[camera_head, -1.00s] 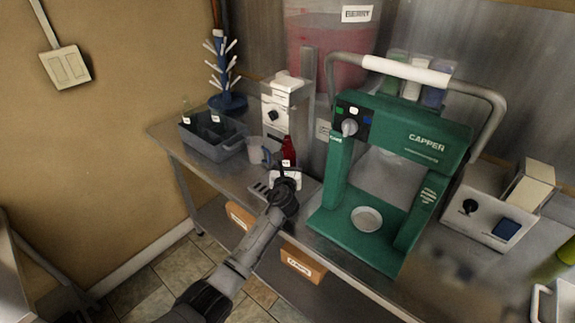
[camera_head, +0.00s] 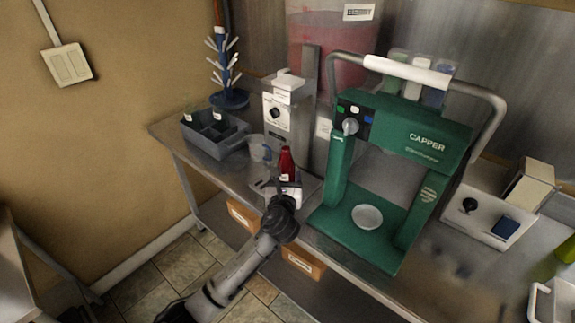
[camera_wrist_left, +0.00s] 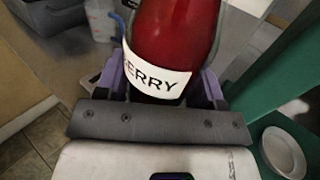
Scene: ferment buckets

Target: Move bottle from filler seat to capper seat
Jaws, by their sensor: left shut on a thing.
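A red bottle (camera_head: 287,163) with a white label stands upright at the white filler (camera_head: 280,118). In the left wrist view the bottle (camera_wrist_left: 172,40) fills the middle, with "ERRY" readable on its label. My left gripper (camera_head: 279,187) is shut on the bottle, its purple-grey fingers on either side of it in the wrist view (camera_wrist_left: 168,92). The bottle's base is hidden by the gripper. The green capper (camera_head: 410,150) stands to the right, its round pale seat (camera_head: 367,217) empty. The seat also shows in the wrist view (camera_wrist_left: 283,150). My right gripper is not in view.
A grey divided crate (camera_head: 232,146), a clear jug (camera_head: 258,148) and a blue bottle tree (camera_head: 226,75) stand to the left. The capper's near-left post (camera_head: 338,180) stands between bottle and seat.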

